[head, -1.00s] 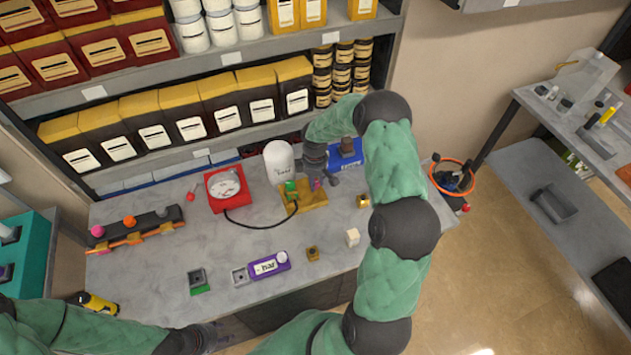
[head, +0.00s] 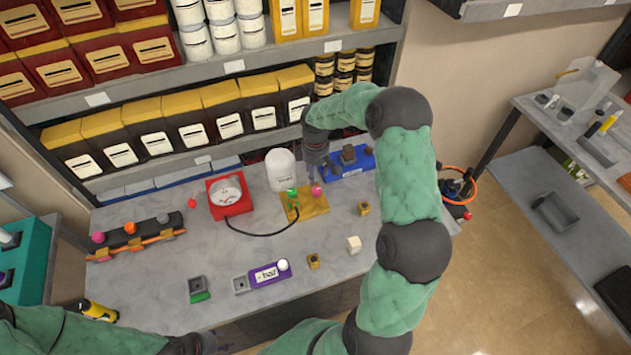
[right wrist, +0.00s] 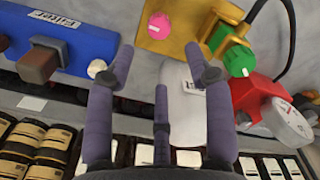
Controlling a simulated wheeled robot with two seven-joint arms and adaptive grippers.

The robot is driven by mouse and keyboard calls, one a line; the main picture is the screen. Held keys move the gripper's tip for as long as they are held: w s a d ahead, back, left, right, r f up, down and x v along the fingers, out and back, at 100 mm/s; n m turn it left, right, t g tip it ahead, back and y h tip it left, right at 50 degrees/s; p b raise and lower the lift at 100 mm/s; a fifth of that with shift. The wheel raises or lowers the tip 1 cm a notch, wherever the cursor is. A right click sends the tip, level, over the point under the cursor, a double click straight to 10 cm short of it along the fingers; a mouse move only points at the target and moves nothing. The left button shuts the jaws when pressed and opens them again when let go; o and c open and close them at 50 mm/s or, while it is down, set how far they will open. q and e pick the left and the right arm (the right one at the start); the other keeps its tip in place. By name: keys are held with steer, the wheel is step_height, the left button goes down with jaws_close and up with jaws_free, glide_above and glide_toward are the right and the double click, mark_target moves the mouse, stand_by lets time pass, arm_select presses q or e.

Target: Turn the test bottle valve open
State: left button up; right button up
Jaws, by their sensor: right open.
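The white test bottle (head: 281,170) stands at the back of the yellow valve block (head: 313,208). The block carries a green knob (head: 291,194) and a pink knob (head: 317,190). In the right wrist view the green knob (right wrist: 238,60) and pink knob (right wrist: 160,26) each show a white mark. My right gripper (head: 322,176) is just behind and right of the block.
A red gauge (head: 229,195) with a black hose stands left of the block. A blue box (head: 348,163) is close on the right of my right gripper. A purple device (head: 268,274) and small blocks lie in front. Shelves of packages rise behind the table.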

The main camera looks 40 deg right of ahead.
mark_target(317, 189)
steer(key=shift+r, duration=1.5)
steer(key=f+m+b, duration=0.3)
steer(key=f+b, duration=0.1)
steer(key=b, duration=0.1)
steer(key=f+m+b, duration=0.4)
steer(key=b, duration=0.1)
steer(key=f+m+b, duration=0.4)
steer(key=b, duration=0.1)
steer(key=shift+s+d, duration=0.1)
steer(key=shift+s, duration=0.15)
steer(key=shift+r, duration=0.1)
jaws_close()
